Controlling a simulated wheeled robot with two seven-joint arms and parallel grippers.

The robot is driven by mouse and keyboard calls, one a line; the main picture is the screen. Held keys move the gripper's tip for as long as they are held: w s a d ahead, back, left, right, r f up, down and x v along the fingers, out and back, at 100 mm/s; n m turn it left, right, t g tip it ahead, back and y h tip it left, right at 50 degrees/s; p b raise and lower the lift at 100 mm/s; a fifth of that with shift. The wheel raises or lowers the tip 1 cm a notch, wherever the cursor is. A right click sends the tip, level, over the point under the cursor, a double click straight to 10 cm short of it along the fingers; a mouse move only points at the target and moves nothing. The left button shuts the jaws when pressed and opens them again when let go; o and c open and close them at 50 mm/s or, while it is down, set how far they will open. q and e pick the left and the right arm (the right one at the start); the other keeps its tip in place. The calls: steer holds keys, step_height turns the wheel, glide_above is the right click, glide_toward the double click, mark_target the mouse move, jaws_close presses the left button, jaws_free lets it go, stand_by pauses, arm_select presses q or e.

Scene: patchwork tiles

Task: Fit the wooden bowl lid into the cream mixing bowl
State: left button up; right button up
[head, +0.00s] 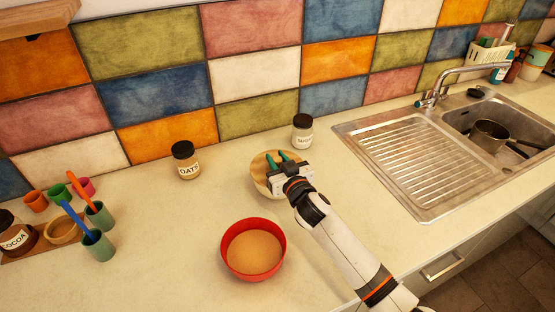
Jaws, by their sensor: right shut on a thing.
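The wooden bowl lid (260,164) is a round tan disc by the back wall, partly hidden by my right gripper. Under and around it shows the pale rim of the cream mixing bowl (257,187). My right gripper (278,158), with green fingertips, reaches over the lid from the lower right and is shut on it. The grasp point itself is hidden by the fingers. The lid looks to be at the bowl's mouth, but I cannot tell whether it is seated or held just above. My left gripper is out of view.
A red bowl (226,247) with a flat tan inside stands in front. An oats jar (186,161) and a white jar (302,132) stand near the tiled wall. Cups and a cocoa jar (15,236) are at left, a sink (455,118) at right. The front-left counter is clear.

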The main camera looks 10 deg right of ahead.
steer(key=shift+f, duration=0.15)
steer(key=o, duration=1.1)
steer(key=shift+s, duration=0.1)
steer(key=b+v, duration=0.1)
steer(key=v, duration=1.1)
steer(key=shift+b, duration=0.4)
